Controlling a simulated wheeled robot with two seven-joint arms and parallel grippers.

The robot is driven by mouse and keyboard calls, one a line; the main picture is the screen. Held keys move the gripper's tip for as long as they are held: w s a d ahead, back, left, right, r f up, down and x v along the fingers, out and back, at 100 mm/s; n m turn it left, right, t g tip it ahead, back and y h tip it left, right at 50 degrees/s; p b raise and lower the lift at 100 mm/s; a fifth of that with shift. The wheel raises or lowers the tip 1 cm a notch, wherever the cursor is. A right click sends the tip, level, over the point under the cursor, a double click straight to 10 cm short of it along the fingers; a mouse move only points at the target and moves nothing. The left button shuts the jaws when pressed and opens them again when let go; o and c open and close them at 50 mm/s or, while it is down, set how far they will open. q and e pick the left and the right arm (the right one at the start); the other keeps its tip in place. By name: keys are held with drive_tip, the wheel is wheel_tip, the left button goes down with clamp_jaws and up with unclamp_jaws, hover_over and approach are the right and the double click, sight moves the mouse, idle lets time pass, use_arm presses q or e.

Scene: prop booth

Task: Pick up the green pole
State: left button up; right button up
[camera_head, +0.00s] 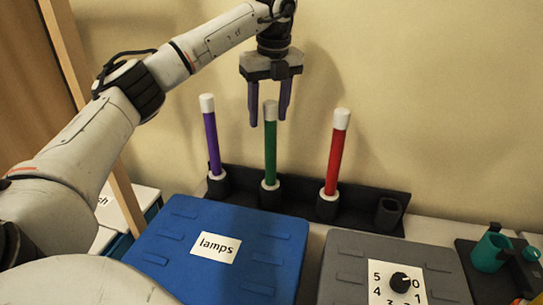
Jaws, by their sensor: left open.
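The green pole (270,149) stands upright with a white cap and a white collar in a dark holder, between a purple pole (211,140) on its left and a red pole (335,155) on its right. My left gripper (269,122) points down at the top of the green pole, its two fingers apart. The white cap shows between the fingers; I cannot tell whether they touch it. My right gripper is not in view.
The dark rack (290,203) has an empty socket (389,212) at its right end. In front are a blue box (160,255) labelled "lamps" and a grey box (345,265) with a numbered dial (400,283). A teal cup (490,252) is at the right. A wall stands behind.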

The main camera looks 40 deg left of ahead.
sight(270, 130)
use_arm(q)
drive_tip(key=f, duration=0.3)
drive_tip(key=f+p, duration=0.1)
drive_tip(key=f, duration=0.1)
drive_tip(key=shift+w+a+f, duration=0.2)
drive_tip(key=shift+w+f, duration=0.1)
clamp_jaws()
